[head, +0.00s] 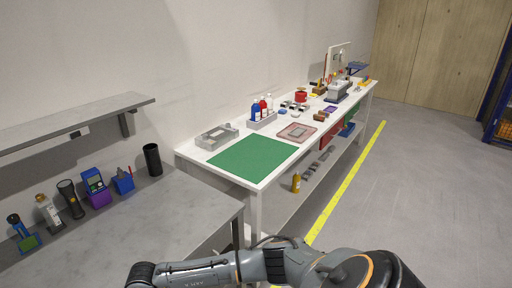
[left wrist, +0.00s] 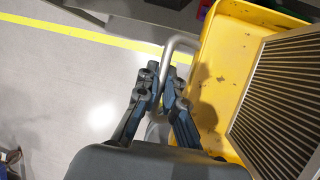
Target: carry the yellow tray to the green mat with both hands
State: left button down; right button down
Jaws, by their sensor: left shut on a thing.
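The yellow tray (left wrist: 215,75) fills the right side of the left wrist view, cut off by the frame edge. A grey metal loop handle (left wrist: 178,42) stands out from its left side. My left gripper (left wrist: 160,82) is shut on that handle. A ribbed, filter-like panel (left wrist: 280,95) lies in the tray. The green mat (head: 253,157) lies flat and bare on the near end of the white table in the head view. The tray and both grippers are outside the head view. My right gripper shows in neither view.
A grey bench (head: 150,215) with several devices stands at left. Open floor with a yellow line (head: 345,185) lies at right.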

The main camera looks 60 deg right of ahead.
aim_at(254, 155)
jog(key=k, duration=0.6)
jog(key=z, duration=2.4)
jog(key=i+z, duration=0.25)
jog(key=z, duration=0.15)
jog(key=i+z, duration=0.2)
jog(key=z, duration=0.15)
jog(key=i+j, duration=0.25)
jog(key=i, duration=0.15)
jog(key=i+j, duration=0.2)
jog(key=i, duration=0.15)
jog(key=i+j, duration=0.25)
jog(key=i, duration=2.45)
jog(key=i+u, duration=0.15)
jog(key=u, duration=0.3)
jog(key=i+u, duration=0.15)
jog(key=u, duration=0.35)
